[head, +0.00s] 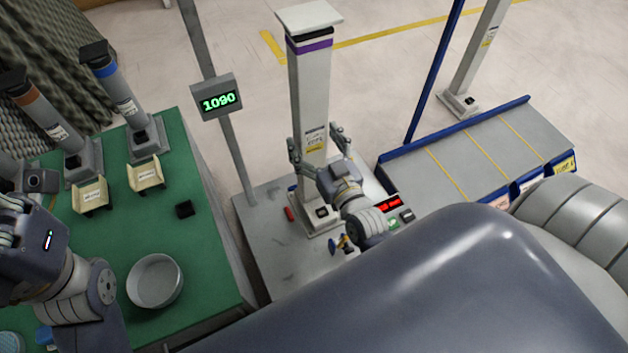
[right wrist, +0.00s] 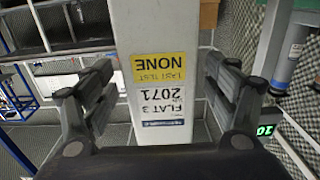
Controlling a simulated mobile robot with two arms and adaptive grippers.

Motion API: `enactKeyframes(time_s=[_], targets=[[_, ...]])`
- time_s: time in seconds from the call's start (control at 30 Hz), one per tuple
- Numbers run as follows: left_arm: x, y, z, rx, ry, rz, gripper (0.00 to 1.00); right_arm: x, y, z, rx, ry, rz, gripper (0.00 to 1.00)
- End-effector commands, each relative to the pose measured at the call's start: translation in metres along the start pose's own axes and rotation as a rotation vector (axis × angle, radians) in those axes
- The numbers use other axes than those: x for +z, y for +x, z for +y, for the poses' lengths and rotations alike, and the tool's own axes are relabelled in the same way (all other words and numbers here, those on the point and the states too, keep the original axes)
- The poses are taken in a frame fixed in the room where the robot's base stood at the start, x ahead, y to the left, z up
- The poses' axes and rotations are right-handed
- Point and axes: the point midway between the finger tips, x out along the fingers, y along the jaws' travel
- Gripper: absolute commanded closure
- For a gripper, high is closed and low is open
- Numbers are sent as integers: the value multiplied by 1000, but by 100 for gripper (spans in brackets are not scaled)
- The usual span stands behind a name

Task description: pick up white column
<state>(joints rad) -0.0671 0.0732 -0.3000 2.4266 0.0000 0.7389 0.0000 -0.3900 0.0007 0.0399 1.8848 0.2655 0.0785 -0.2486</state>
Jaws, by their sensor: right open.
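The white column (head: 311,105) stands upright on a grey platform (head: 265,240), with a flat white top and a purple and black band near it. My right gripper (head: 318,143) is at the lower half of the column, open, with a finger on each side. In the right wrist view, the column (right wrist: 155,25) with its yellow and white labels fills the space between the fingers of my right gripper (right wrist: 163,85). Gaps show between the fingers and the column. My left arm is at the left edge of the head view over the green table; its fingers cannot be made out.
A post with a display (head: 217,97) reading 1090 stands left of the column. The green table (head: 205,220) holds columns with blue and orange bands, small trays and a round bowl (head: 155,281). A blue-edged rack (head: 480,150) lies to the right. A small red object (head: 289,214) lies on the platform.

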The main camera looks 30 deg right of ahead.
Motion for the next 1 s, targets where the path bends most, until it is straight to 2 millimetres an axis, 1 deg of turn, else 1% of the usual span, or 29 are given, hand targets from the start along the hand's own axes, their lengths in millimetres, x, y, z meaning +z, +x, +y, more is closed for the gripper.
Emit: enactKeyframes(time_s=[0.2,0.37,0.4,0.47,0.5,0.57,0.6,0.63,0.87,1.0], targets=[[0,1,0,0,0,1,100,0,0,0,0,0,-1,20],[0,1,0,0,0,1,100,0,0,0,0,0,-1,56],[0,1,0,0,0,1,100,0,0,0,0,0,-1,65],[0,1,0,0,0,1,100,0,0,0,0,0,-1,79],[0,1,0,0,0,1,100,0,0,0,0,0,-1,88],[0,1,0,0,0,1,100,0,0,0,0,0,-1,100],[0,0,0,0,0,1,100,0,0,0,0,0,-1,100],[0,1,0,0,0,1,100,-7,2,0,2,0,15,100],[0,2,0,0,-1,1,100,-8,2,0,2,0,14,100],[-1,6,0,-1,-1,2,100,-16,2,0,2,0,15,100]])
